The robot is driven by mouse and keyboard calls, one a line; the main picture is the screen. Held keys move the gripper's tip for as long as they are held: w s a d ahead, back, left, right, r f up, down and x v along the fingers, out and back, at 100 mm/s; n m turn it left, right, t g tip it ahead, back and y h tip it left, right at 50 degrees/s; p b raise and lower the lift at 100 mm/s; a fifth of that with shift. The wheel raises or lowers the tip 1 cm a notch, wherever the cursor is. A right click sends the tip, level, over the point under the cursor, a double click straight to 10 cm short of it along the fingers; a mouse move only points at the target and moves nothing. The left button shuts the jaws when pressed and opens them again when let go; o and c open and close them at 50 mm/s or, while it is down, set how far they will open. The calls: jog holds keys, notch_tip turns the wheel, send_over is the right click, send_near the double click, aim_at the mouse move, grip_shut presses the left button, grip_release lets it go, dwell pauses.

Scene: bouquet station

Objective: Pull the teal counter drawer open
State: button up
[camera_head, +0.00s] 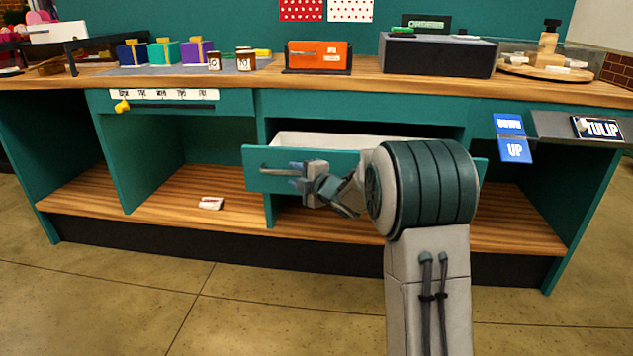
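The teal counter drawer (263,183) is partly open under the wooden countertop. Its front stands forward of the counter, and the pale inside (320,140) shows behind the top edge. A grey bar handle (273,171) runs across the drawer front; only its left end shows clearly. My gripper (297,173) is at the handle, in front of the drawer's left half. Its blue-grey fingertips overlap the bar in the picture. The fingers are small, so whether they are closed around the bar cannot be told. My arm hides the right half of the drawer front.
Open shelves lie on both sides, with a small white-and-red item (211,203) on the lower left one. Blue UP/DOWN signs (514,150) and a TULIP sign (598,128) stick out at right. An orange box (318,55) stands on the countertop. The floor in front is clear.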

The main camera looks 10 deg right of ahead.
jog(key=p+v, duration=0.2)
jog(key=v, duration=0.9)
jog(key=shift+r, duration=0.1)
jog(key=s+d+r+m+g+h+p, duration=0.2)
jog(key=s+d+r+m+h+p, duration=0.25)
jog(key=r+p, duration=0.45)
jog(key=s+d+r+m+g+h+p, duration=0.1)
jog(key=s+r+m+h+p, duration=0.3)
jog(key=s+r+m+p, duration=0.35)
jog(key=s+a+r+m+g+p, duration=0.2)
jog(key=s+r+m+g+p, duration=0.2)
jog(key=s+p, duration=0.4)
jog(key=s+a+r+m+g+p, duration=0.3)
jog(key=s+r+m+p, duration=0.3)
jog(key=s, duration=0.8)
jog(key=shift+a+r+g+y+p, duration=0.4)
jog(key=shift+r+g+p, duration=0.35)
jog(key=shift+p, duration=0.45)
jog(key=shift+w+d+f, duration=0.1)
